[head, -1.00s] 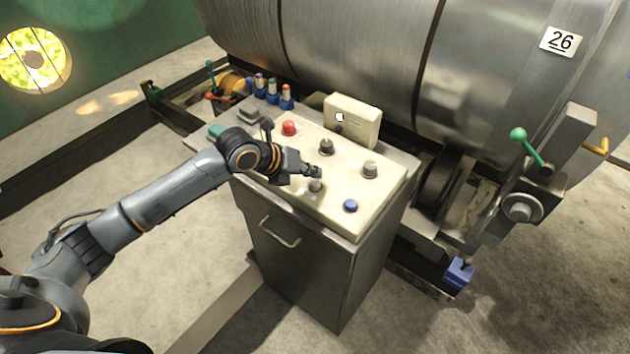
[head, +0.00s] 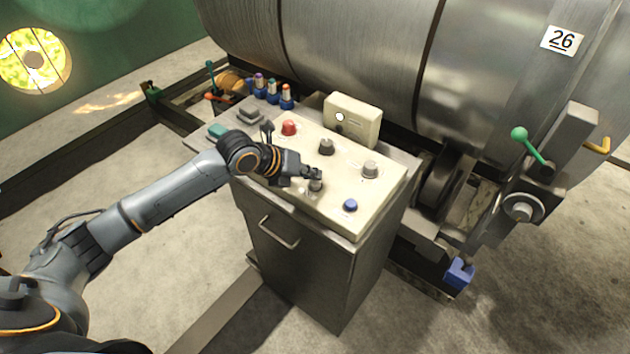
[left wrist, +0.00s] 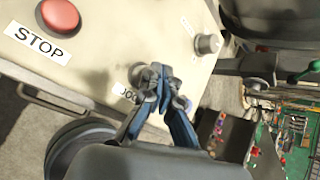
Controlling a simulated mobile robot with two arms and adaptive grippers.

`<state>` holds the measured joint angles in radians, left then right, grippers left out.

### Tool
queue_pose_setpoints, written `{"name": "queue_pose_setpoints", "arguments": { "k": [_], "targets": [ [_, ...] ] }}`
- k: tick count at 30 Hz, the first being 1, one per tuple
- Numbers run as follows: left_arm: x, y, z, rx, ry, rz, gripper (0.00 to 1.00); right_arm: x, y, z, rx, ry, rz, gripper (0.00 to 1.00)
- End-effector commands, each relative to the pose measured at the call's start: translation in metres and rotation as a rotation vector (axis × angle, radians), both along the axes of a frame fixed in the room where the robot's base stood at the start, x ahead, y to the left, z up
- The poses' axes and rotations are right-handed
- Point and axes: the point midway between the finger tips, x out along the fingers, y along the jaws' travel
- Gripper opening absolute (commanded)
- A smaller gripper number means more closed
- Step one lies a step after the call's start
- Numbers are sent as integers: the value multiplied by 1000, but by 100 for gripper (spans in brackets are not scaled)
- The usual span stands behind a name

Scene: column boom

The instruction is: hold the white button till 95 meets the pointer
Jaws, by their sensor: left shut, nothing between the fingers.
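My left gripper (head: 314,174) is shut and empty, low over the near edge of the cream control panel (head: 335,208). In the left wrist view the shut fingers (left wrist: 154,76) cover part of a label (left wrist: 127,92) that seems to read JOG. I cannot make out the white button for certain; the fingers may hide it, and contact cannot be told. The steel drum (head: 350,45) carries a white plate reading 26 (head: 562,40). No 95 shows, and I cannot make out the pointer. My right gripper is not in view.
A green-knobbed lever (head: 529,146) stands to the right. Floor in front is clear.

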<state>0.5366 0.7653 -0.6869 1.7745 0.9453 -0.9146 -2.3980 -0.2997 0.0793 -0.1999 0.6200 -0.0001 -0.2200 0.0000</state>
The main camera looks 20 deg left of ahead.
Motion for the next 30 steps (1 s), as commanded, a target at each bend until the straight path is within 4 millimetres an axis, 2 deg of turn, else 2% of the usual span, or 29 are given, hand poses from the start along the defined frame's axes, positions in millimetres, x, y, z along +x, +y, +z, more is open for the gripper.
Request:
{"name": "queue_pose_setpoints", "arguments": {
  "k": [30],
  "targets": [
    [0,0,-12,0,1,-1,0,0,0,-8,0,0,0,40]
  ]
}}
